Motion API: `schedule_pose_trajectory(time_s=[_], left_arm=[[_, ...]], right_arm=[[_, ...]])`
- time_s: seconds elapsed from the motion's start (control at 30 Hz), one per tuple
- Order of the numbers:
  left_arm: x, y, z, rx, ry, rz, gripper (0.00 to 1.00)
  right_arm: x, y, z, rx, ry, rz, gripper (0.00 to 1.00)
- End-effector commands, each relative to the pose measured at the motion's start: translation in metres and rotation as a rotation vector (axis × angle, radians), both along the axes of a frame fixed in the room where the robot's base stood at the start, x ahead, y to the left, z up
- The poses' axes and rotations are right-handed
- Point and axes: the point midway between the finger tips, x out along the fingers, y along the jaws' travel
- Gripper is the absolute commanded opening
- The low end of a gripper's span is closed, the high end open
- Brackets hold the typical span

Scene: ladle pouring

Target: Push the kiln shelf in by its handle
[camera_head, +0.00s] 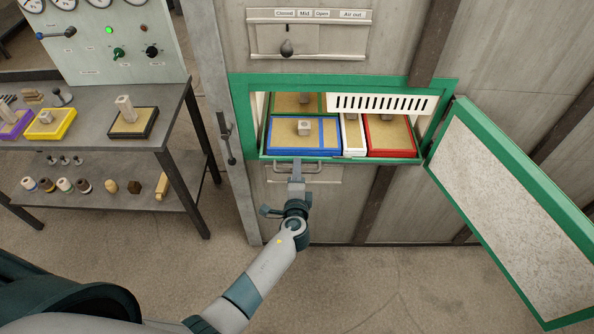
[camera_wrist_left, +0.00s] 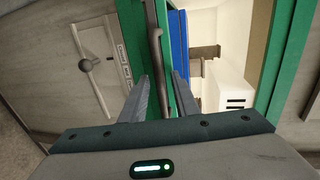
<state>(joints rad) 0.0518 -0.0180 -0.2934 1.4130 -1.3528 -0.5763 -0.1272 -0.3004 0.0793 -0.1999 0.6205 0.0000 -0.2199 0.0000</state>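The kiln shelf (camera_head: 395,158) sits in the green-framed kiln opening, its front edge near the frame. It carries blue, white and red trays, with another behind, several holding pale blocks. The shelf's metal handle (camera_head: 312,166) is on its front, left of centre. My left gripper (camera_head: 297,166) is at the handle in the head view. In the wrist view the handle (camera_wrist_left: 157,48) runs between the two spread fingers (camera_wrist_left: 162,85); I cannot tell whether either finger touches it. My right gripper is in neither view.
The green kiln door (camera_head: 522,210) stands wide open at the right. A white slotted panel (camera_head: 380,103) hangs across the upper opening. A two-level bench (camera_head: 80,140) with trays stands left. The floor in front is clear.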

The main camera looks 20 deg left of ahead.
Motion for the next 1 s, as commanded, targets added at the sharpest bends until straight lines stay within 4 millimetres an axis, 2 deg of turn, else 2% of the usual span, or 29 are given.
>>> schedule_pose_trajectory(time_s=[0.2, 0.3, 0.33, 0.67, 0.87, 1.0], left_arm=[[0.0, 0.0, 0.0, 0.0, 0.0, 0.0, 0.26], [0.0, 0.0, 0.0, 0.0, 0.0, 0.0, 0.02], [0.0, 0.0, 0.0, 0.0, 0.0, 0.0, 0.0], [0.004, 0.001, -0.001, 0.0, -0.001, 0.0, 0.0], [0.025, 0.007, -0.002, 0.0, -0.003, 0.001, 0.0], [0.05, 0.014, -0.002, 0.0, -0.005, 0.0, 0.0]], right_arm=[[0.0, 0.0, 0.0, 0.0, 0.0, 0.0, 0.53], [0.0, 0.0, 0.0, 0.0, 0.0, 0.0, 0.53], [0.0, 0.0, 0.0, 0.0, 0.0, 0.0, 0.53], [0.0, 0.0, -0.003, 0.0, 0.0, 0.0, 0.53], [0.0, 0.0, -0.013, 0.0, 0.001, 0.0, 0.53], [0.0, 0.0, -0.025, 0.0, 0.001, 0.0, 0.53]])
